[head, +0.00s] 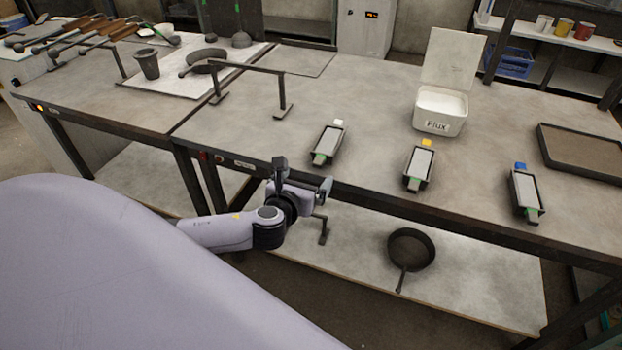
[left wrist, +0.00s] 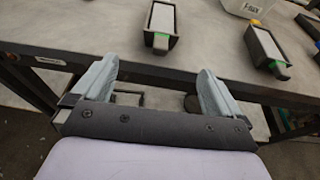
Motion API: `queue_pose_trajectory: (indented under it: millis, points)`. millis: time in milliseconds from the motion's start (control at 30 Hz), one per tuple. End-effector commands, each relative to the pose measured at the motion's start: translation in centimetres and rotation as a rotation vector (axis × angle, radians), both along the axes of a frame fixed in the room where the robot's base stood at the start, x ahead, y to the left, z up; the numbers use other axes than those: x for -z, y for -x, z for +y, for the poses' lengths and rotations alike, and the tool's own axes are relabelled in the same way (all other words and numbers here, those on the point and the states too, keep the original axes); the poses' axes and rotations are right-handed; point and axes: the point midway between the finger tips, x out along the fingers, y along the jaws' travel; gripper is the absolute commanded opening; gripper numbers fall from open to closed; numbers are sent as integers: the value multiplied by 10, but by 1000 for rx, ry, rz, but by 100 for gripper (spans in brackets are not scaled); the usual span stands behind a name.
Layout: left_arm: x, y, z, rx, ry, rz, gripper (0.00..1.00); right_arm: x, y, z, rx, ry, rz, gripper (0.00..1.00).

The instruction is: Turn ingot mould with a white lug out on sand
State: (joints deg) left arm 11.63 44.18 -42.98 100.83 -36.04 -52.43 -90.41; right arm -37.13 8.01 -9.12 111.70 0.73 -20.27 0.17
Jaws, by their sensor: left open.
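The ingot mould with the white lug (head: 326,147) is the leftmost of three dark moulds on the bench, with a grey filling and a green mark at its near end. It also shows in the left wrist view (left wrist: 161,25), where its far end is cut off. The sand (head: 590,152) is brown and lies in a shallow dark tray at the far right. My left gripper (head: 318,190) is at the bench's front edge, near that mould but apart from it. In the left wrist view its fingers (left wrist: 157,70) are spread with nothing between them. My right gripper is out of view.
Moulds with a yellow lug (head: 418,168) and a blue lug (head: 525,195) stand further right. A white Flux box (head: 440,110) with its lid up stands behind. A dark rack (head: 282,90) stands at left. A pan (head: 411,250) lies on the lower shelf.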

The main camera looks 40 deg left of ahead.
Motion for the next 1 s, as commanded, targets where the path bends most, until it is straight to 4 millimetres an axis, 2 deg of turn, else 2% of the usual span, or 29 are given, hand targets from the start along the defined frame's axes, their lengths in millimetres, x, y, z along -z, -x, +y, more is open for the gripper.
queue_pose_trajectory:
  millis: [533,1000]
  points:
    - [20,-49,12,-2,9,-2,100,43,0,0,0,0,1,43]
    - [30,-88,23,0,8,0,100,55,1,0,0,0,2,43]
